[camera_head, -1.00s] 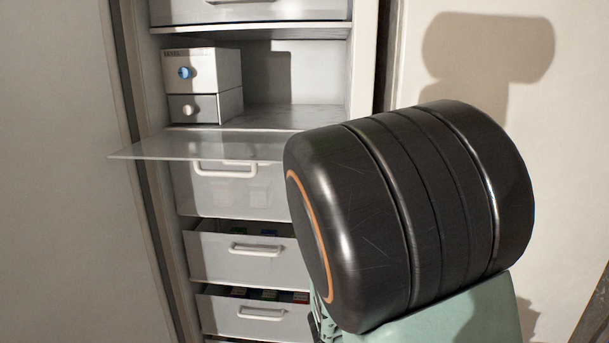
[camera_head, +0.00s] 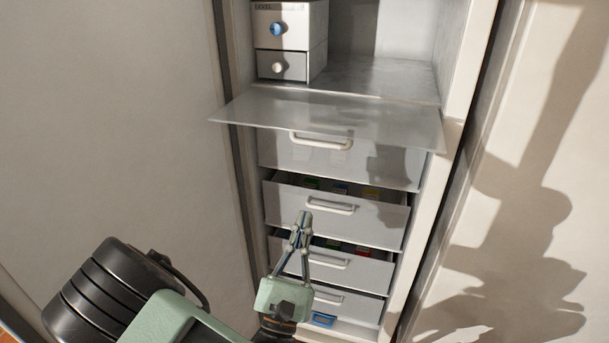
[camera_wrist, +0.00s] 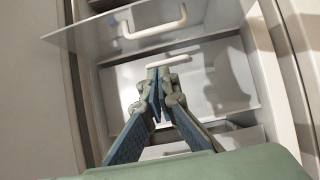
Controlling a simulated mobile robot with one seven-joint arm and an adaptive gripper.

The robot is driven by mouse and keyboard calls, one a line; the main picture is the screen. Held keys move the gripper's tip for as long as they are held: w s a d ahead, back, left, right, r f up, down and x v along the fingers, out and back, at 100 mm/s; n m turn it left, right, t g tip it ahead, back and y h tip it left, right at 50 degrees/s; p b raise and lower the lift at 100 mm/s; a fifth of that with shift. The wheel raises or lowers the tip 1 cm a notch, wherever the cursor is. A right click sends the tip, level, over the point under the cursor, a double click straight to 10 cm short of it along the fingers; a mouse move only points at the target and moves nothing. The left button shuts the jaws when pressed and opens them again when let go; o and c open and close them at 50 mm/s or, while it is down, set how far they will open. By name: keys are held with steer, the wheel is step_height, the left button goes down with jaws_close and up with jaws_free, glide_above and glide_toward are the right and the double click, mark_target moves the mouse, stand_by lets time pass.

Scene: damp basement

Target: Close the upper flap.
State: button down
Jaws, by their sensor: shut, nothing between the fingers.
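The upper flap (camera_head: 400,128) is a translucent panel that sticks out nearly level from the cabinet, below the open upper compartment. A white handle (camera_head: 320,142) shows at its front edge, partly below it. In the wrist view the flap (camera_wrist: 85,38) is at the upper left, with the handle (camera_wrist: 152,24) near the top. My gripper (camera_head: 303,217) is shut and empty. It is below the flap and in front of the drawers, apart from the flap. In the wrist view its fingertips (camera_wrist: 155,76) meet just below a drawer handle; contact there cannot be told.
Below the flap are several drawers, some slightly pulled out (camera_head: 385,222) with coloured items inside. A small two-drawer box (camera_head: 285,30) stands in the upper compartment. Pale walls (camera_head: 130,130) flank the cabinet. The space above the flap is free.

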mark_target(328, 122)
steer(key=s+r+p+x, duration=0.1)
steer(key=r+x, duration=0.1)
steer(key=x, duration=1)
steer(key=shift+r, duration=0.35)
steer(key=shift+s+a+r+p, duration=0.1)
steer(key=shift+s+p, duration=0.05)
steer(key=shift+p, duration=0.2)
steer(key=shift+s+r+g+p, duration=0.15)
steer(key=shift+r+g+p, duration=0.25)
steer(key=shift+p, duration=0.5)
